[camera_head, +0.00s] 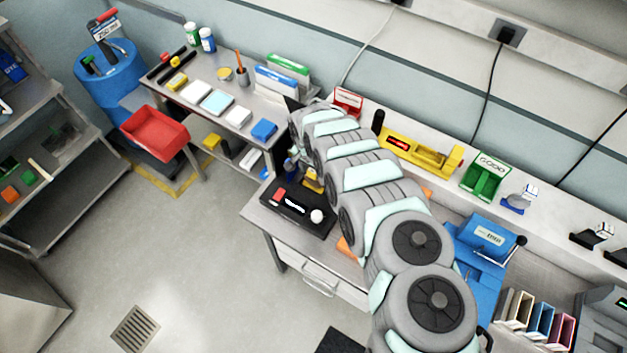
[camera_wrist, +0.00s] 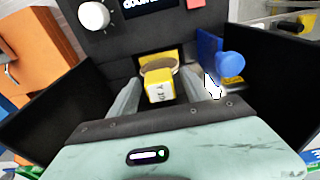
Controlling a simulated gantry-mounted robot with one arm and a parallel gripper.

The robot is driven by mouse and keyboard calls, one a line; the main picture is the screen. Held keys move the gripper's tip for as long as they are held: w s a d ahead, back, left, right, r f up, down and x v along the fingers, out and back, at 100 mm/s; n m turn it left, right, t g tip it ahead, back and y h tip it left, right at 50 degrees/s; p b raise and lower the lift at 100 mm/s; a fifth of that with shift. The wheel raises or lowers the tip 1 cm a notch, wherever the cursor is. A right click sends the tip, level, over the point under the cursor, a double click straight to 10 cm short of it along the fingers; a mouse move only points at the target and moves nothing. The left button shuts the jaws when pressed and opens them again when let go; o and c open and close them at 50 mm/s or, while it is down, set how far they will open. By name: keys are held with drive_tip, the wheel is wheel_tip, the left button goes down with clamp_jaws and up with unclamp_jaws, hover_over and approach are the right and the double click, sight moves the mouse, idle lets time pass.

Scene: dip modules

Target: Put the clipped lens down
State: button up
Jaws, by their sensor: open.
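A small yellow clip-like piece (camera_wrist: 159,90) with dark marks and a round brownish disc at its top, seemingly the clipped lens, shows in the middle of the wrist view. It stands close against the black device (camera_wrist: 130,40). My gripper (camera_wrist: 162,98) is open, with a grey finger to each side of the yellow piece. I cannot tell whether the fingers touch it. In the head view, a yellow patch (camera_head: 312,182) shows beside my arm at the back of the black device; my fingertips are hidden there.
The black device (camera_head: 285,212) has a display, a red button and a white knob (camera_wrist: 93,15). A blue rounded piece (camera_wrist: 228,64) stands right of my gripper. An orange block (camera_wrist: 45,40) is at left. A blue press (camera_head: 482,262) stands right of my arm.

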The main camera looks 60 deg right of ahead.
clamp_jaws()
idle(0.4)
drive_tip(key=shift+f, duration=0.1)
